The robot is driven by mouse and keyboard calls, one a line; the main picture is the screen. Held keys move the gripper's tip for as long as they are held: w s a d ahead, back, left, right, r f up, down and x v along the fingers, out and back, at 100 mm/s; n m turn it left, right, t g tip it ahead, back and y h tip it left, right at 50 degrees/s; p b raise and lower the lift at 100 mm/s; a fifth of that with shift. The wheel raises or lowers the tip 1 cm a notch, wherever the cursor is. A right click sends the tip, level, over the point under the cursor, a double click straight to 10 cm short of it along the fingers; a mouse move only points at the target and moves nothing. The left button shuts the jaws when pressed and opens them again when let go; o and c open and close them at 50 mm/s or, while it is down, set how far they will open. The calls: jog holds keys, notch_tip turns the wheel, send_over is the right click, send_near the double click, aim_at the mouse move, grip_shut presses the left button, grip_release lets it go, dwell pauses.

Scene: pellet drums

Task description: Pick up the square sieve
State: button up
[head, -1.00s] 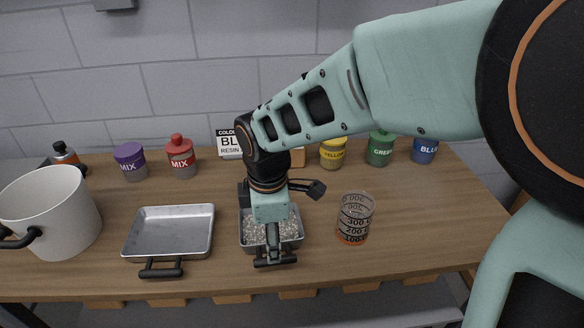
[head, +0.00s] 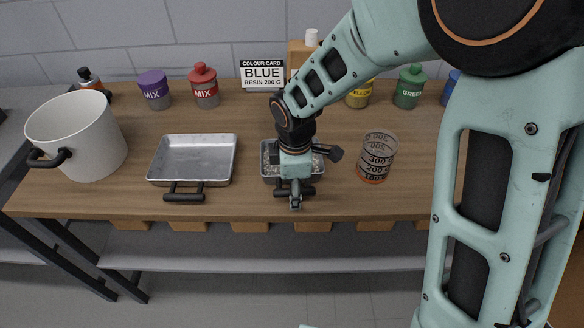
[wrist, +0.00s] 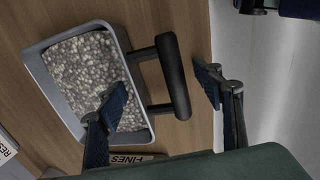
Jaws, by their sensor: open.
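The square sieve (wrist: 78,42), a grey square pan full of pale pellets, sits on the wooden table in front of my arm. In the head view its body (head: 267,173) is mostly hidden behind my wrist and gripper. Its black bar handle (wrist: 173,76) sticks out toward the table's front edge. My gripper (wrist: 163,88) is open and empty, with one finger on each side of the handle in the wrist view. One finger overlaps the pellets in that picture. I cannot tell whether either finger touches. In the head view my gripper (head: 296,199) is at the handle.
An empty metal tray (head: 193,140) with a black handle lies left of the sieve, and a white pot (head: 75,137) beyond it. A measuring beaker (head: 376,160) stands close on the right. Lidded jars and a BLUE card (head: 262,74) line the back.

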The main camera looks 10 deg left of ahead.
jog(key=shift+c, duration=0.3)
jog(key=c, duration=1.5)
jog(key=shift+r, duration=0.1)
grip_shut()
jog(key=shift+r+p, duration=0.45)
notch_tip(320, 180, up, 3)
jog(key=shift+w+f+p, duration=0.1)
jog(key=shift+p, duration=1.05)
jog(key=s+a+r+p, duration=0.1)
jog(key=s+r+p, duration=0.5)
jog(key=s, duration=0.8)
notch_tip(320, 180, up, 3)
jog(key=shift+r, duration=0.2)
